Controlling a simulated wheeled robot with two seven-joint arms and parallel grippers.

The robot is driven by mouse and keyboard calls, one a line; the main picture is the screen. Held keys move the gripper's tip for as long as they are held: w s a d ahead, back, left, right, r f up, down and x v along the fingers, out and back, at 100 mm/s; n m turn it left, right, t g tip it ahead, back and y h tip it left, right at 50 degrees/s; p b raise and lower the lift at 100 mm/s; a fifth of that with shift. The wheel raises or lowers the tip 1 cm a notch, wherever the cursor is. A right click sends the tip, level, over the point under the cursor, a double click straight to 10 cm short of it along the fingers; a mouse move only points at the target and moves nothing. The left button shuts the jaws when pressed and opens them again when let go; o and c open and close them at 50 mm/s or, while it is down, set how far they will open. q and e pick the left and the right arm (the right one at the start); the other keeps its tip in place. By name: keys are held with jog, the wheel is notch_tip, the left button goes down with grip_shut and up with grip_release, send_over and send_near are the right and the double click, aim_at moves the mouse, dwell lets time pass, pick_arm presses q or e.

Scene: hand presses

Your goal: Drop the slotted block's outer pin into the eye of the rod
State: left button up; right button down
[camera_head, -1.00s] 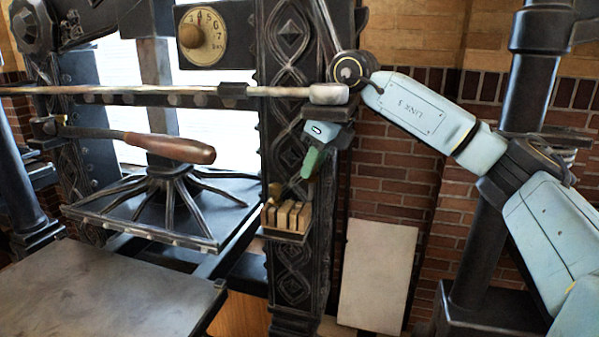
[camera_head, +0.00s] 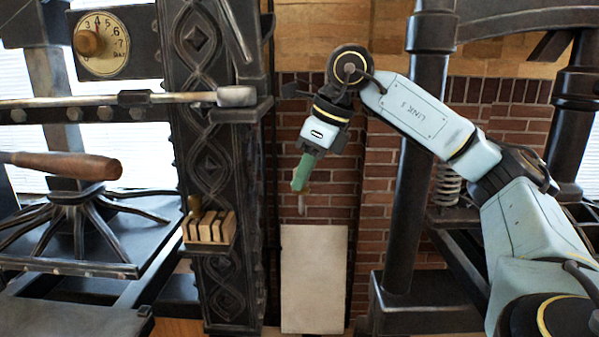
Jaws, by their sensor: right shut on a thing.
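The slotted block (camera_head: 208,228) is pale wood with dark slots, on a small ledge on the front of the ornate iron column. A brass-coloured pin (camera_head: 194,205) stands at its left end. My right gripper (camera_head: 301,176), with green fingers pointing down, is to the right of the block and column, in front of the brick wall. The long rod (camera_head: 75,102) runs level across the press to a grey end piece (camera_head: 236,96) at the column. I cannot make out its eye. My left gripper is not in view.
A wooden-handled lever (camera_head: 70,165) and the press platen (camera_head: 110,232) are at the left. A numbered dial (camera_head: 102,44) is above. A pale board (camera_head: 313,280) leans against the brick wall. Another dark press post (camera_head: 410,170) stands behind my right arm.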

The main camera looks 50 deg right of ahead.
jog(key=shift+r+p, duration=1.95)
jog(key=shift+r, duration=0.35)
